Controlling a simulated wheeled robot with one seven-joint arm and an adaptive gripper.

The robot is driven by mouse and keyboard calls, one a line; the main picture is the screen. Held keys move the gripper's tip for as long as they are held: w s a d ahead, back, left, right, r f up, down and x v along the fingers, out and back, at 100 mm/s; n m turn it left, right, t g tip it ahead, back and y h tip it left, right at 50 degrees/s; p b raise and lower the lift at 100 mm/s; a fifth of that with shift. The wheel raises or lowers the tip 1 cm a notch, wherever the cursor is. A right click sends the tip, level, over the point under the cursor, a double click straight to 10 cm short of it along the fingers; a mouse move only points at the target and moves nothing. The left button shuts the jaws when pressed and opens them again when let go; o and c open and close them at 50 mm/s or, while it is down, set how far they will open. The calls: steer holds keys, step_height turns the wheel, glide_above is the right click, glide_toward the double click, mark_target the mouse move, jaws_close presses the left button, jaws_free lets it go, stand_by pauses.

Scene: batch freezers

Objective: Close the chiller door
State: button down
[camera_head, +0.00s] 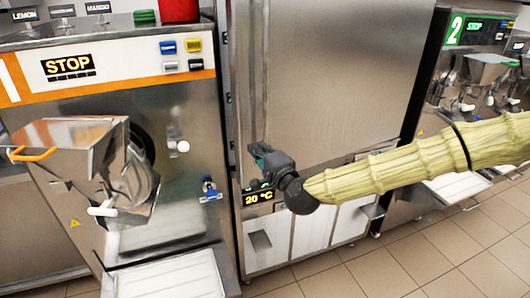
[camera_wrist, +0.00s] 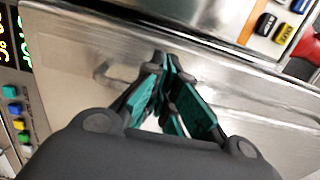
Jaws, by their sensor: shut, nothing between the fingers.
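The chiller is a tall steel cabinet in the middle of the head view, and its broad, flat chiller door (camera_head: 335,70) fills the upper part. I cannot tell if the door sits flush in its frame. A yellow "20 °C" display (camera_head: 259,198) is below the door. My gripper (camera_head: 255,150) is in front of the door's lower left part, with its fingers shut and empty. In the wrist view, the shut fingertips (camera_wrist: 165,60) point at a brushed steel surface (camera_wrist: 90,75). Contact with it is unclear. My arm, in a ribbed yellow cover, hides part of the door's lower right.
Left of the chiller stands a batch freezer (camera_head: 120,80) with a "STOP" display and a protruding steel hopper (camera_head: 75,145). A second freezer (camera_head: 475,70) with a green "2" panel stands at right. Tiled floor (camera_head: 400,265) is free at lower right.

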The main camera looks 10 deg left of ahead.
mark_target(247, 136)
steer(key=shift+p+x, duration=1.15)
steer(key=shift+x, duration=1.9)
steer(key=shift+w, duration=0.1)
